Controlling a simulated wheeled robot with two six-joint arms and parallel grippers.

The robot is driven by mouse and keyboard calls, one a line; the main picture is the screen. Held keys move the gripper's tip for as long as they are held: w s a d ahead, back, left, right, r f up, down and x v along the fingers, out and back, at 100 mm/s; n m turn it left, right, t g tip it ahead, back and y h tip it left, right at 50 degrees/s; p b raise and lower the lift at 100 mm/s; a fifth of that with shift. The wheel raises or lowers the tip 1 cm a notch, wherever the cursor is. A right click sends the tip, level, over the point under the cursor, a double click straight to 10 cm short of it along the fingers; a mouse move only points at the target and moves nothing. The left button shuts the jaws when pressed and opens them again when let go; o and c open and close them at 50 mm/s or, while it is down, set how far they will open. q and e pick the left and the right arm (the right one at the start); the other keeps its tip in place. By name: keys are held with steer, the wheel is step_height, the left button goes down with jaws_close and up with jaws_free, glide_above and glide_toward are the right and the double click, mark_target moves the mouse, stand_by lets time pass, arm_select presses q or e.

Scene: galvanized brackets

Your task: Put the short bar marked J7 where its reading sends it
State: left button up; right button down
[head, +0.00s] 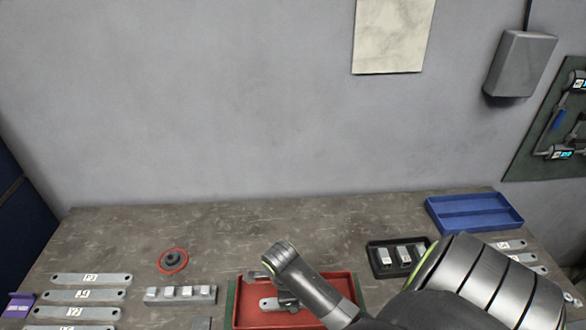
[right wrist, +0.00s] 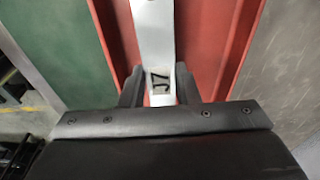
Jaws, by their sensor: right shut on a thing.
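The short bar marked J7 (right wrist: 153,35) is a pale metal strip with a white label, seen in the right wrist view. My right gripper (right wrist: 159,88) is shut on it near the labelled end. The bar is over the red tray (right wrist: 205,35); I cannot tell whether it touches the floor. In the head view, my right arm reaches over the red tray (head: 345,284), and a light bar end with a hole (head: 268,304) shows beside the gripper. The arm hides part of the tray. My left gripper is out of view.
Several labelled bars (head: 92,279) lie at the left. A grey block (head: 180,303) and a red-rimmed round part (head: 173,260) stand nearer the middle. A black tray (head: 384,273) holds small blocks. A blue divided tray (head: 475,224) sits at the back right. The back middle is clear.

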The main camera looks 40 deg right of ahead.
step_height(320, 180, down, 4)
steer(key=shift+r+p, duration=0.2)
steer(key=shift+p, duration=0.1)
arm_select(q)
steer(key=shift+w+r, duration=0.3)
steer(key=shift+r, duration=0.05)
arm_select(e)
steer(key=shift+f, duration=0.1)
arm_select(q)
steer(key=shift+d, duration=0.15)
